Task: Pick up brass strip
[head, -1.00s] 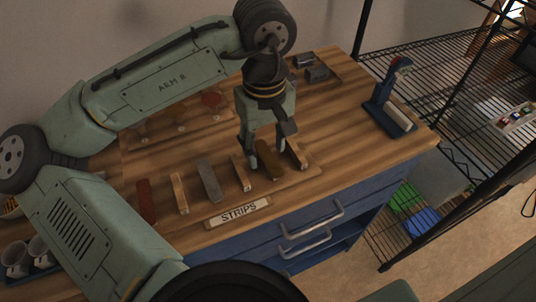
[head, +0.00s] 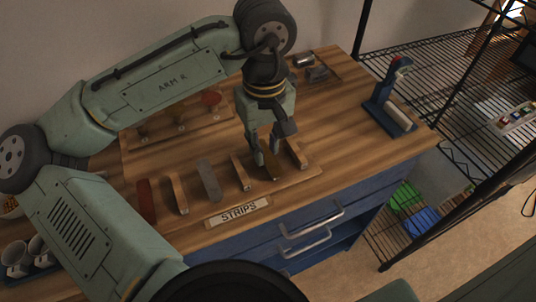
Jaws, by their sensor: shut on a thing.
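The brass strip (head: 270,172) is a dark golden-brown bar near the right end of the wooden strip board, behind the label plate reading STRIPS (head: 239,212). My gripper (head: 267,158) points down over it with its fingers shut on the strip. The fingers and palm hide the strip's far part. I cannot tell whether it is clear of the board. A grey strip (head: 209,181) and a reddish-brown strip (head: 146,200) lie farther left.
Narrow wooden blocks (head: 241,172) stand between the strips; one (head: 297,154) is close to the right of my gripper. A blue stand with a white roll (head: 391,105) is at the bench's right. A wire rack (head: 455,75) stands beyond. Bare wood lies right of the board.

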